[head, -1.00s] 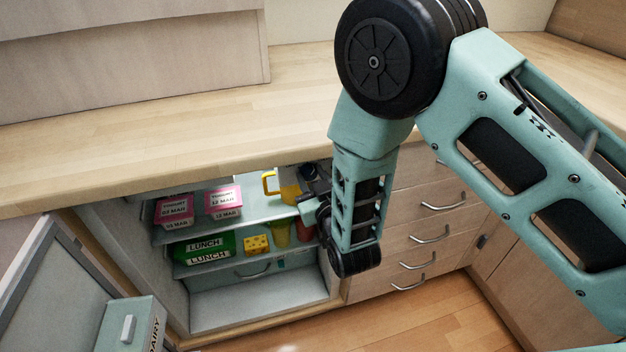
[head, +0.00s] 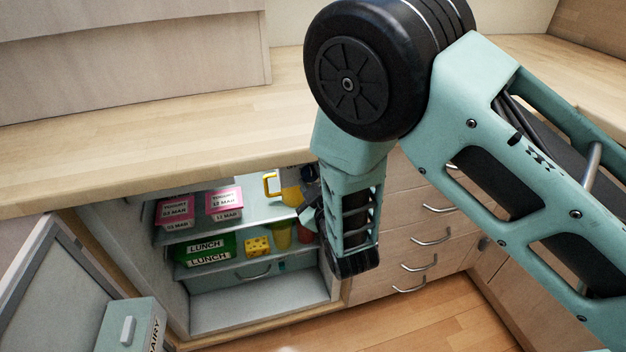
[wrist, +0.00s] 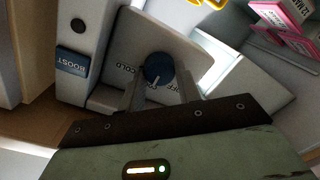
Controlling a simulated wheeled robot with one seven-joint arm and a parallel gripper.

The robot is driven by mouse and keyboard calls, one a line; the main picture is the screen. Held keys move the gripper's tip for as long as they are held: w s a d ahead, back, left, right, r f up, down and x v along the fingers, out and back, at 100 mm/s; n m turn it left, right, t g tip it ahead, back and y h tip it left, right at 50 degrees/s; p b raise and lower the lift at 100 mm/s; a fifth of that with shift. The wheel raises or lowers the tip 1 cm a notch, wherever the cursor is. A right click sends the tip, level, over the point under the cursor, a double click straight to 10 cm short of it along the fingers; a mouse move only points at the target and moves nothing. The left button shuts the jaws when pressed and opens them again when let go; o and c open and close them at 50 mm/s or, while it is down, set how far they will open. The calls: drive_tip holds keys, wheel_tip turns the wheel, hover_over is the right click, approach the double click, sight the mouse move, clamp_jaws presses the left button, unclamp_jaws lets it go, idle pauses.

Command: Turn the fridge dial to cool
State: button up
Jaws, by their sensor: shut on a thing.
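The fridge dial (wrist: 158,66) is a round dark blue knob on a pale grey housing in the wrist view. Its white pointer mark faces down toward my gripper. "COLD" lettering shows to its left and "OFF" lettering at its lower right; other lettering around it is hidden or unclear. My gripper (wrist: 160,82) has one finger on each side of the knob and is shut on it. In the head view my gripper reaches into the upper right of the open fridge (head: 258,311), where my arm hides the dial.
A blue "BOOST" button (wrist: 73,62) sits left of the dial. Pink yogurt packs (head: 224,199), a yellow-handled jug (head: 290,196), a green lunch box (head: 205,253) and cheese (head: 257,247) stand on the shelves. The worktop (head: 150,165) overhangs the fridge; drawers (head: 430,235) are to the right.

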idle(0.3)
drive_tip(key=o, duration=1)
drive_tip(key=shift+s, duration=0.1)
drive_tip(key=b+v, duration=0.1)
drive_tip(key=v, duration=1.6)
drive_tip(key=shift+s, duration=0.2)
